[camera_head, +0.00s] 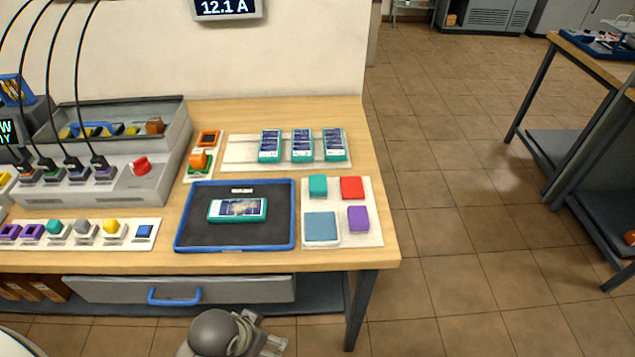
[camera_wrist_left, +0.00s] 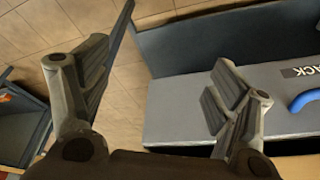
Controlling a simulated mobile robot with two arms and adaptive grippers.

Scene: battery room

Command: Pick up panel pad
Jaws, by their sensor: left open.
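A white board (camera_head: 341,241) at the right end of the workbench holds flat square pads: a teal one (camera_head: 318,186), a red one (camera_head: 352,187), a larger grey-blue one (camera_head: 321,226) and a purple one (camera_head: 358,218). No label tells which is the panel pad; the grey-blue one is the largest. My left gripper (camera_head: 268,345) is at the bottom edge of the head view, below and in front of the bench, partly cut off. In the left wrist view its fingers (camera_wrist_left: 155,100) are apart with nothing between them. My right gripper is not in view.
A blue-rimmed tray (camera_head: 293,236) holding a teal device (camera_head: 237,209) lies left of the board. Behind stand three teal modules (camera_head: 302,145). A grey drawer (camera_head: 250,290) with a blue handle (camera_head: 175,297) is under the benchtop. The floor right of the bench is clear.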

